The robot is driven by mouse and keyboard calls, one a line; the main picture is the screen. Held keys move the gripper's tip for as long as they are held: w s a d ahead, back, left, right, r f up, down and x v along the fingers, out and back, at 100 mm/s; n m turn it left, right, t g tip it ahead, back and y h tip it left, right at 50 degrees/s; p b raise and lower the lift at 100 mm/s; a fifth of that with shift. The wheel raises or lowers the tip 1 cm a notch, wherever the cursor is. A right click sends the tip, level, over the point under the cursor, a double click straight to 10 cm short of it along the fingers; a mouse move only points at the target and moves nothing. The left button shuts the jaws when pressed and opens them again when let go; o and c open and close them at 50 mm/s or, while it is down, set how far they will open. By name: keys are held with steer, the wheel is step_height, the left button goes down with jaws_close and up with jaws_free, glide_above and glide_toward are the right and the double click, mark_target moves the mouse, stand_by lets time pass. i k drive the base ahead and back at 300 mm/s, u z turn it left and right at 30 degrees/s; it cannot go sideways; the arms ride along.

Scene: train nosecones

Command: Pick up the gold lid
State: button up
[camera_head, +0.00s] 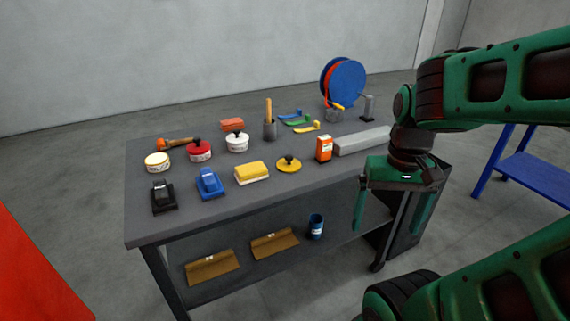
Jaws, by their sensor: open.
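The gold lid (288,165) is a flat yellow disc with a black knob on top. It lies by itself on the dark grey table (190,222), near the front edge, right of a yellow sponge-like block (252,173). My gripper (387,229) points down with its two green fingers apart and nothing between them. It is in front of the table's right end, to the right of the lid and nearer the camera, clear of it.
An orange box (324,148) and a long grey block (362,141) stand right of the lid. Blue (209,184) and black (162,195) tools are front left. Tins with red (199,150) and white (237,142) lids stand behind, beside an open-looking tin (157,162).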

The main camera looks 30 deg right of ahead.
mark_target(287, 164)
steer(key=u, duration=0.65)
steer(key=k, duration=1.4)
steer(key=z, duration=0.65)
steer(key=i, duration=1)
